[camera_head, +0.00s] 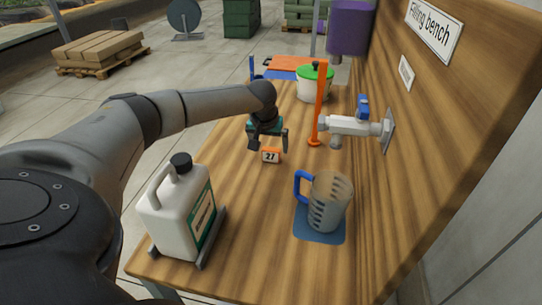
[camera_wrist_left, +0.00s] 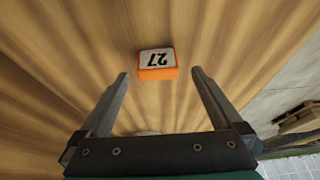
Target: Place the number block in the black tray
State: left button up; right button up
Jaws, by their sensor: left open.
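The number block (camera_head: 271,156) is a small orange block with a white face marked 27. It sits on the wooden bench top (camera_head: 235,200) and also shows in the left wrist view (camera_wrist_left: 157,65). My left gripper (camera_head: 268,144) is open and empty just above and behind the block. In the left wrist view, my left gripper (camera_wrist_left: 161,74) has its two fingers apart, with the block lying between and a little beyond the tips. I cannot make out a black tray in either view. My right gripper is not in view.
A white jug (camera_head: 175,213) with a black cap stands front left. A clear measuring cup (camera_head: 331,198) stands on a blue mat (camera_head: 318,230). A white valve (camera_head: 350,126) juts from the back board by an orange upright (camera_head: 320,100). A green-lidded tub (camera_head: 315,85) stands at the far end.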

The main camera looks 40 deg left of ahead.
aim_at(271, 150)
pick_arm(q)
jog(key=shift+b+x, duration=0.4)
jog(key=shift+x, duration=1.6)
jog(key=shift+d, duration=0.1)
jog(key=shift+c, duration=0.2)
jog(key=c, duration=1.5)
jog(key=shift+o, duration=0.2)
notch_tip(271, 150, up, 20)
jog(key=p, duration=0.2)
jog(key=shift+p, duration=0.4)
